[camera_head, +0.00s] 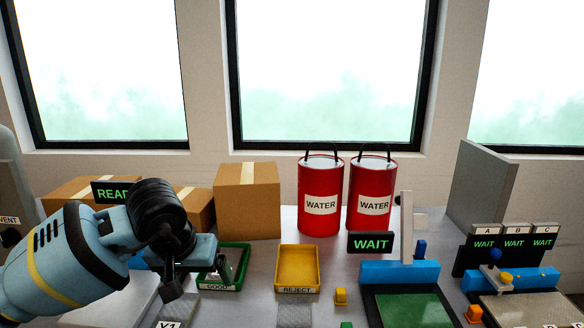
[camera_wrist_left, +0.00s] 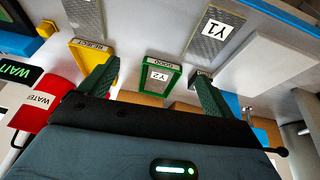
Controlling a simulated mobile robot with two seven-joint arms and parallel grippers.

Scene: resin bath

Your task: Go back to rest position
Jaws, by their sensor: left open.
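My left gripper (camera_head: 198,272) is at the lower left of the head view, at the end of my blue arm, by the green GOOD tray (camera_head: 236,286). In the left wrist view its two green fingers (camera_wrist_left: 157,70) stand wide apart with nothing between them that they touch. The green tray (camera_wrist_left: 163,91) shows beyond the gap between them. In the head view my wrist hides part of the tray. My right gripper is in neither view.
A yellow REJECT tray (camera_head: 298,286), two red WATER cans (camera_head: 320,190) and cardboard boxes (camera_head: 246,202) stand on the grey table. A blue station with a WAIT sign (camera_head: 371,242) is right of the trays. A Y1 plate (camera_wrist_left: 213,36) lies near the green tray.

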